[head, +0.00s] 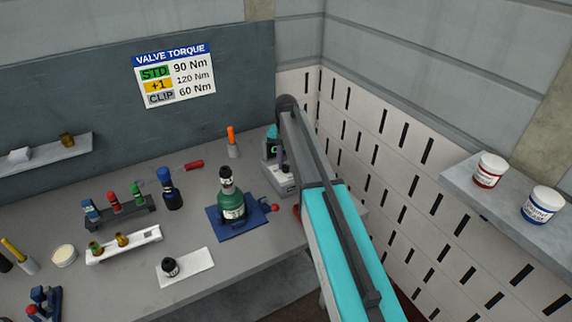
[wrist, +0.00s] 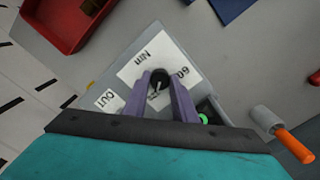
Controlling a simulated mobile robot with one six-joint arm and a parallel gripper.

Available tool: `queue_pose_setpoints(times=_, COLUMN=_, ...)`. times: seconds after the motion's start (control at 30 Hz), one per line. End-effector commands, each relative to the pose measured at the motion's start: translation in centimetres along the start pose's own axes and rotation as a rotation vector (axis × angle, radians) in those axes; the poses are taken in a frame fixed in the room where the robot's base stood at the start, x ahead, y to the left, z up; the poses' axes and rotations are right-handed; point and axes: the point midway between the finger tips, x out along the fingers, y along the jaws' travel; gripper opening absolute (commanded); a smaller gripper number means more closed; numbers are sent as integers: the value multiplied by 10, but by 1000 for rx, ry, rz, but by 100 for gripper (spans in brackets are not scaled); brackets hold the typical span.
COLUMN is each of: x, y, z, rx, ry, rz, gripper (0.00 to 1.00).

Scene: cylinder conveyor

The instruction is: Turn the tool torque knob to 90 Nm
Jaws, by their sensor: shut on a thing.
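The black torque knob (wrist: 158,84) sits on a grey tool station (wrist: 140,40) with a white dial label. A pale pointer mark shows on the knob, but I cannot tell which value it points at. An inverted "60" (wrist: 181,72) and "Nm" are readable; the fingers hide other parts of the dial. My gripper (wrist: 158,77) is shut on the knob, one purple finger on each side.
A wall sign (head: 174,75) reads STD 90 Nm, +1 120 Nm, CLIP 60 Nm. An orange-handled tool (head: 231,136) stands left of the station. In the wrist view a red bin (wrist: 60,40) lies at upper left.

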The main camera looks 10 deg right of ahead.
Motion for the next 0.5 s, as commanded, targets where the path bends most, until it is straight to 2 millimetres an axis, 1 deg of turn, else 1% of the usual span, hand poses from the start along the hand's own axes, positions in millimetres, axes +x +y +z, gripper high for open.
queue_pose_setpoints(times=0.27, x=2, y=0, z=0, rx=-136, ry=0, rz=0, gripper=2)
queue_pose_setpoints(times=0.5, x=2, y=0, z=0, rx=-331, ry=0, rz=0, gripper=2)
